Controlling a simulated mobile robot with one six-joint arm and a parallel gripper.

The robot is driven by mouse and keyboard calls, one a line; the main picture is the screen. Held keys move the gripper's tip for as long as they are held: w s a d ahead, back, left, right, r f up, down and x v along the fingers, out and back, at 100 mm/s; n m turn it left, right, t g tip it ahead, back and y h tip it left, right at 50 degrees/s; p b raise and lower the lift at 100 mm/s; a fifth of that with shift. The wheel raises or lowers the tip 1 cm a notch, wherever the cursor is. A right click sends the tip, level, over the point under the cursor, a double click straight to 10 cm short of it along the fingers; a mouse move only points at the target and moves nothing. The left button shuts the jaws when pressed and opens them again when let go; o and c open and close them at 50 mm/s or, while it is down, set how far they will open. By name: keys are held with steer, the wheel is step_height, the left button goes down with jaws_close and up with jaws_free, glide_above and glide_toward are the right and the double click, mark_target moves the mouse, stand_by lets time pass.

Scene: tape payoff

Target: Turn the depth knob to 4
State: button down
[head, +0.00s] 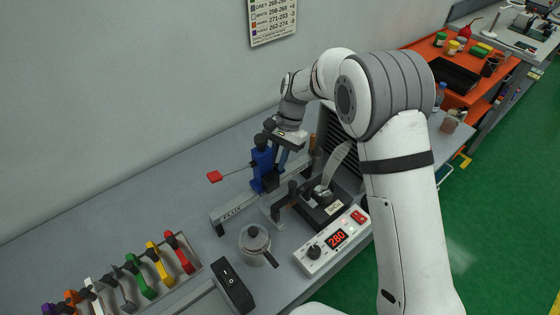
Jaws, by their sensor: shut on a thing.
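A blue lever press (262,166) with a red-tipped handle (214,176) stands on a grey rail behind the control box. My gripper (283,157) is at the press's upper right side, close against it, shut on a small part there. The depth knob itself and its scale cannot be made out; the jaws and wrist cover that spot. A separate black knob (314,251) sits on the white control box (325,257), beside a red display reading 280 and a red switch.
A lidded metal pot (256,244) and black switch box (233,286) are in front. A rack of coloured handles (186,262) lies left. The grey bench (130,205) is clear behind it.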

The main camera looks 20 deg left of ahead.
steer(key=shift+a+n+h, duration=0.2)
steer(key=shift+n+h, duration=0.7)
steer(key=shift+n, duration=1.3)
steer(key=c, duration=1.4)
jaws_free()
steer(key=shift+o, duration=0.2)
steer(key=shift+a+r, duration=0.1)
steer(key=shift+w+r+b, duration=0.25)
steer(key=shift+r+b, duration=0.05)
steer(key=shift+b, duration=0.05)
steer(key=b+v, duration=0.1)
steer(key=v, duration=0.6)
